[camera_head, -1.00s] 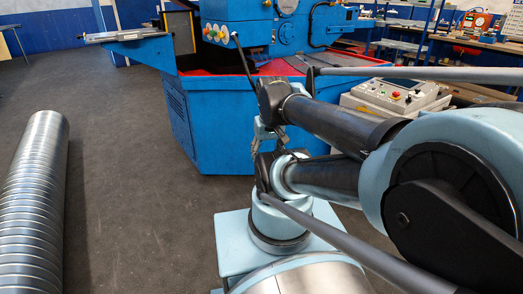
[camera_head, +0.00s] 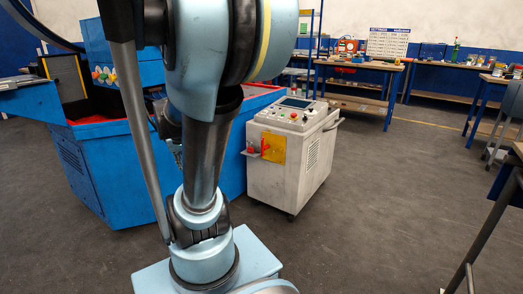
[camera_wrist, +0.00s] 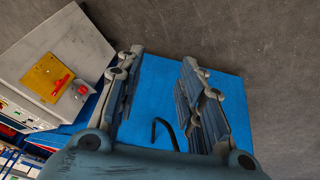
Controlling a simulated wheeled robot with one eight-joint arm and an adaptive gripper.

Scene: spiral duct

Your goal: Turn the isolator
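The isolator is a red handle (camera_head: 265,146) on a yellow plate (camera_head: 274,152), on the side of a white wheeled control cabinet (camera_head: 312,160). In the wrist view the red handle (camera_wrist: 61,85) and the yellow plate (camera_wrist: 42,74) show at the upper left, tilted. A smaller red part (camera_head: 251,149) sits beside the handle on the left. My gripper (camera_wrist: 161,60) is open and empty, its two fingers wide apart. The isolator is left of the gripper in the wrist view, outside the fingers and apart from them. In the head view my arm hides most of the gripper.
A blue machine (camera_head: 100,175) stands left of the cabinet, behind my arm. Dark floor (camera_head: 375,205) is open in front and right of the cabinet. Workbenches (camera_head: 365,85) line the back wall. A dark metal frame (camera_head: 480,245) stands at the right edge.

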